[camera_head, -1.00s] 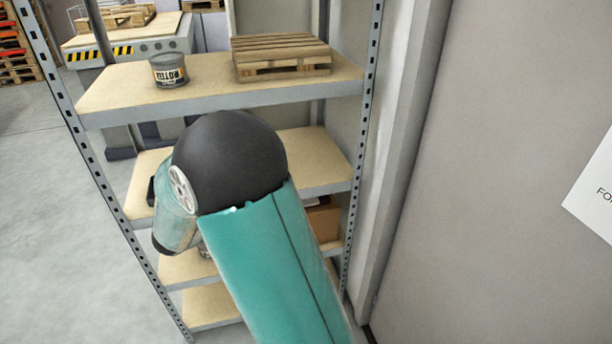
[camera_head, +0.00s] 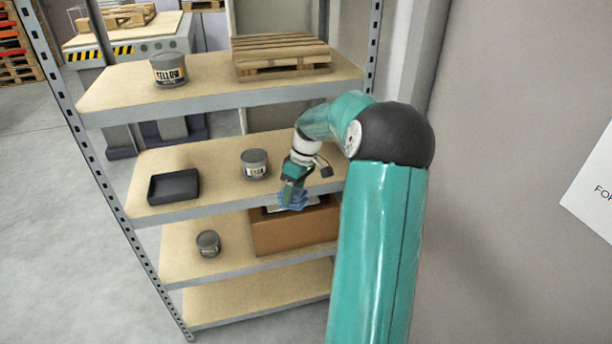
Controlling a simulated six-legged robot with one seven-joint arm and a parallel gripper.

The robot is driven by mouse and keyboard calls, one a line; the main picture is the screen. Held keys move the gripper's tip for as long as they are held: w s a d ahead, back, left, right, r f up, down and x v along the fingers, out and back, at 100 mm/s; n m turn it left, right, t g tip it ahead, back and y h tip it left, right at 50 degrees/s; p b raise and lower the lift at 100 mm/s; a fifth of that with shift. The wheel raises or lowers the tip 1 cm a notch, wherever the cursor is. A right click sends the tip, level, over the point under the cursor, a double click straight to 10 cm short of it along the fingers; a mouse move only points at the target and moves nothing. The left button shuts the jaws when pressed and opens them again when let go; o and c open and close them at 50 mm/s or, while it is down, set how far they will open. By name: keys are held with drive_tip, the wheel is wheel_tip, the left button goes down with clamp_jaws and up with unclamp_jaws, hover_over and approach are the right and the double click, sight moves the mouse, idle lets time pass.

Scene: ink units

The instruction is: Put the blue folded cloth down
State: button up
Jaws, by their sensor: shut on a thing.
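My gripper (camera_head: 292,188) is in front of the shelf rack, at the front edge of the second shelf from the top. It is shut on the blue folded cloth (camera_head: 293,199), which shows as a small blue patch at the fingertips. The cloth is over or in front of the open cardboard box (camera_head: 280,234) on the shelf below; I cannot tell whether it touches anything. The fingers themselves are small and partly hidden.
On the top shelf are a yellow-labelled tin (camera_head: 168,71) and a small wooden pallet (camera_head: 281,55). The second shelf holds a black tray (camera_head: 173,187) and a tin (camera_head: 254,164). Another tin (camera_head: 208,243) stands left of the box. The bottom shelf (camera_head: 262,299) looks clear.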

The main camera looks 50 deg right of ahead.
drive_tip(key=w+d+r+m+t+h, duration=0.2)
drive_tip(key=d+r+m+h, duration=0.3)
drive_tip(key=m, duration=0.4)
drive_tip(key=shift+d+r+m+t, duration=0.3)
drive_tip(key=shift+d+r+t, duration=0.1)
drive_tip(key=shift+d+r, duration=0.45)
drive_tip(key=shift+f, duration=0.1)
